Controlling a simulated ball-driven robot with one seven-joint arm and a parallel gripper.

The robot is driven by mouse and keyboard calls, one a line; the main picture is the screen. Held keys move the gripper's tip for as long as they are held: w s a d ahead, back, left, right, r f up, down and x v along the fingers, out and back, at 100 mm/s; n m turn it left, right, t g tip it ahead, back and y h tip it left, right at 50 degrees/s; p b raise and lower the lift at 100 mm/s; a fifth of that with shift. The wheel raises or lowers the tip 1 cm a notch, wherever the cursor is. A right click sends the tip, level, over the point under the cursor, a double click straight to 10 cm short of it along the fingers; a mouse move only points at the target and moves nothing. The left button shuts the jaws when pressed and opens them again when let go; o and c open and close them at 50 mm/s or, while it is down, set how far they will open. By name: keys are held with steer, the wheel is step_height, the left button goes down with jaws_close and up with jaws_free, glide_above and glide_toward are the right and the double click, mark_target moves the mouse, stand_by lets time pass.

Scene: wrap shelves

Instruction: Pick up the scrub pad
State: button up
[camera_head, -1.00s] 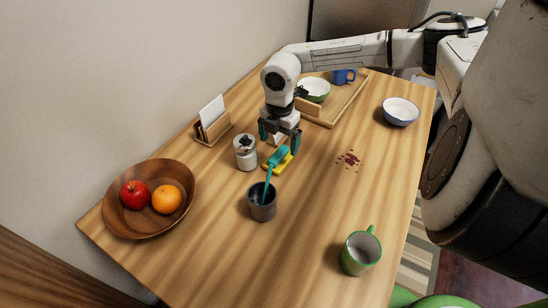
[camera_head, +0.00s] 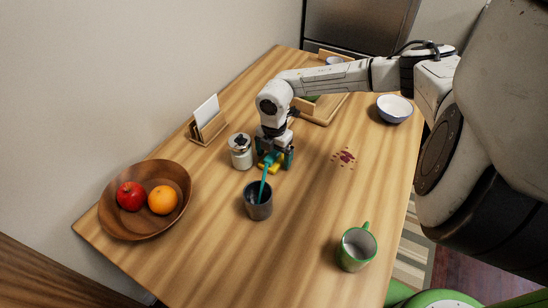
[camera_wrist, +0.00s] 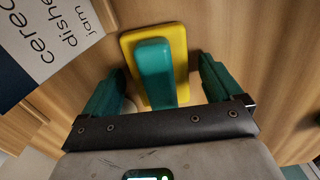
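The scrub pad (camera_head: 272,168) is a yellow pad with a teal grip block on top, lying on the wooden table. In the head view it is partly hidden by my gripper (camera_head: 274,156), which is lowered over it. In the wrist view the scrub pad (camera_wrist: 155,68) lies between the two teal fingers of my gripper (camera_wrist: 160,80). The fingers are open, with a visible gap on each side of the teal block.
A dark cup (camera_head: 258,205) holding a teal stick stands just in front of the pad. A lidded jar (camera_head: 240,153) stands to its left. A printed card (camera_wrist: 45,35) shows beside the pad. A stain (camera_head: 344,157) lies to the right; the table around it is clear.

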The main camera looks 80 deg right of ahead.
mark_target(274, 152)
steer(key=c, duration=1)
steer(key=shift+r, duration=0.5)
step_height(274, 152, up, 2)
steer(key=shift+r, duration=0.1)
steer(key=s+d+r, duration=0.2)
steer(key=s+r, duration=0.1)
steer(key=s, duration=0.1)
steer(key=s+d+r+b, duration=0.1)
steer(key=s+d+r, duration=0.1)
steer(key=s+r, duration=0.1)
steer(key=s+d+r, duration=0.1)
steer(key=s+r, duration=0.2)
steer(key=s, duration=0.2)
steer(key=shift+s+d+r+b, duration=0.3)
steer(key=shift+s+d+r, duration=0.05)
steer(key=shift+d+r, duration=0.05)
